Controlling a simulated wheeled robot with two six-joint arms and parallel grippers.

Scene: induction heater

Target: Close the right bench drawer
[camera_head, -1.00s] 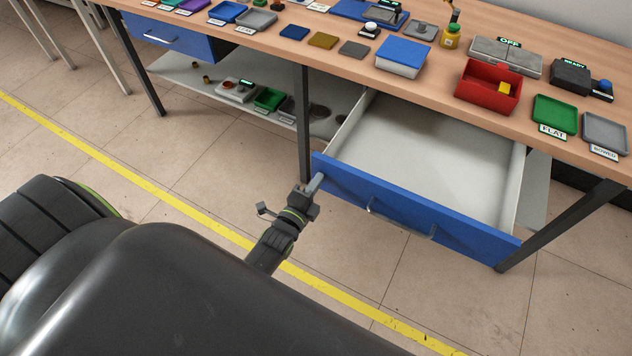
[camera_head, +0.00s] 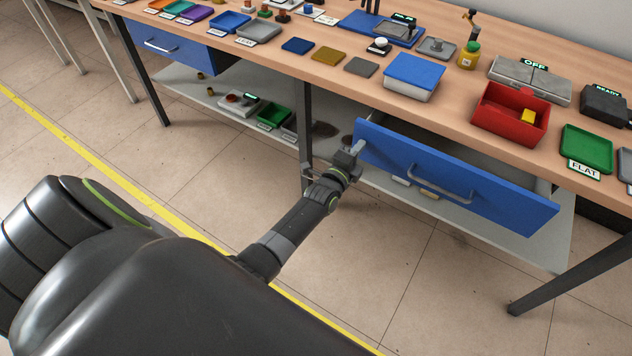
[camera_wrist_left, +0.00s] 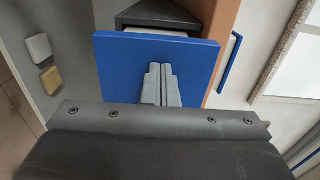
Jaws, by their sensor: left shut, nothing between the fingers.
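The right bench drawer (camera_head: 520,203) has a blue front with a metal bar handle (camera_head: 440,184). It stands a little open, with a narrow strip of its inside showing behind the front. My left gripper (camera_head: 356,148) is shut and empty, with its fingertips at the left end of the drawer front. In the left wrist view the shut fingers (camera_wrist_left: 160,84) lie against or very close to the blue front (camera_wrist_left: 122,72); exact contact is hard to tell. My right gripper is not in view.
The wooden benchtop (camera_head: 330,80) above holds a red bin (camera_head: 505,122), a blue-lidded box (camera_head: 412,78) and several trays. A bench leg (camera_head: 305,130) stands left of my gripper. A lower shelf (camera_head: 490,222) runs under the drawer. The closed left drawer (camera_head: 170,45) is farther left.

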